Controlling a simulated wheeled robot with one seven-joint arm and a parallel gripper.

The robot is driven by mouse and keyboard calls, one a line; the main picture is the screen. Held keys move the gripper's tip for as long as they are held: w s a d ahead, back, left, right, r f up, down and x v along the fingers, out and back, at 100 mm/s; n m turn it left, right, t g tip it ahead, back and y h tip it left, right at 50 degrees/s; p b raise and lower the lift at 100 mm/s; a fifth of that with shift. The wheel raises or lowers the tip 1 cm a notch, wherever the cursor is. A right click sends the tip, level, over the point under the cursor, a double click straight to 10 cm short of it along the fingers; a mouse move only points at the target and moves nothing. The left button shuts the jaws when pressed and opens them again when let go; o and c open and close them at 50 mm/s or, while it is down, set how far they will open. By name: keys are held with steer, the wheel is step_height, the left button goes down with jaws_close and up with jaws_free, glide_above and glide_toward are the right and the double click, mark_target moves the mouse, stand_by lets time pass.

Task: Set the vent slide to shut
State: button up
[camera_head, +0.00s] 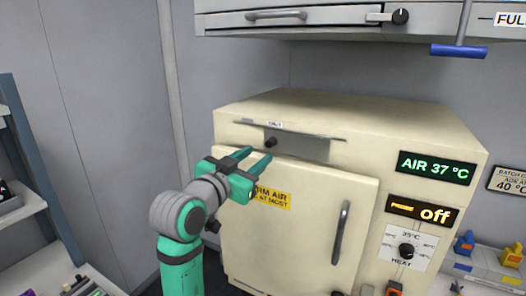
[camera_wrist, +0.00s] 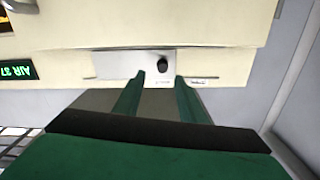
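The vent slide is a grey plate (camera_head: 305,147) with a black knob (camera_head: 271,142), set in a slot high on the front of a cream cabinet (camera_head: 300,110). The knob stands at the left end of the plate, near a small white label (camera_head: 275,124) that is too small to read surely. In the wrist view, which is upside down, the plate (camera_wrist: 120,65) and knob (camera_wrist: 163,65) show just beyond the fingertips. My gripper (camera_head: 258,155) is open and empty in front of the cabinet, its fingers pointing at the slide. In the wrist view the knob lies between the two fingertips (camera_wrist: 160,77), apparently untouched.
Below the slide is the cabinet door (camera_head: 300,215) with a vertical handle (camera_head: 341,232). Displays reading "AIR 37 °C" (camera_head: 436,168) and "off" (camera_head: 422,212) and a heat dial (camera_head: 406,250) are on the right. An overhead cupboard (camera_head: 350,22) hangs above. Shelves (camera_head: 25,212) stand at left.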

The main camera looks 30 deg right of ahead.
steer(key=shift+v, duration=1.35)
steer(key=s+a+f+n+t+y, duration=0.15)
steer(key=a+f+n, duration=0.25)
steer(key=f, duration=0.7)
steer(key=a+f+n+t+y, duration=0.3)
steer(key=a+f, duration=0.1)
steer(key=f, duration=0.6)
steer(key=a+f+n+t+y, duration=0.2)
steer(key=a+f+n, duration=0.2)
steer(key=f, duration=0.7)
steer(key=s+a+f+n+y, duration=0.25)
steer(key=s+a+f, duration=0.25)
steer(key=s+f, duration=0.45)
steer(key=s+a+f+n+y, duration=0.1)
steer(key=s+a+f+y, duration=0.45)
steer(key=s, duration=0.75)
steer(key=s+a, duration=0.2)
steer(key=s, duration=0.7)
steer(key=s+a+m, duration=0.1)
steer(key=s, duration=0.7)
steer(key=shift+s+a+g, duration=0.35)
steer(key=shift+s+g, duration=0.05)
steer(key=shift+g, duration=0.05)
steer(key=shift+r+y, duration=0.15)
steer(key=shift+y, duration=0.1)
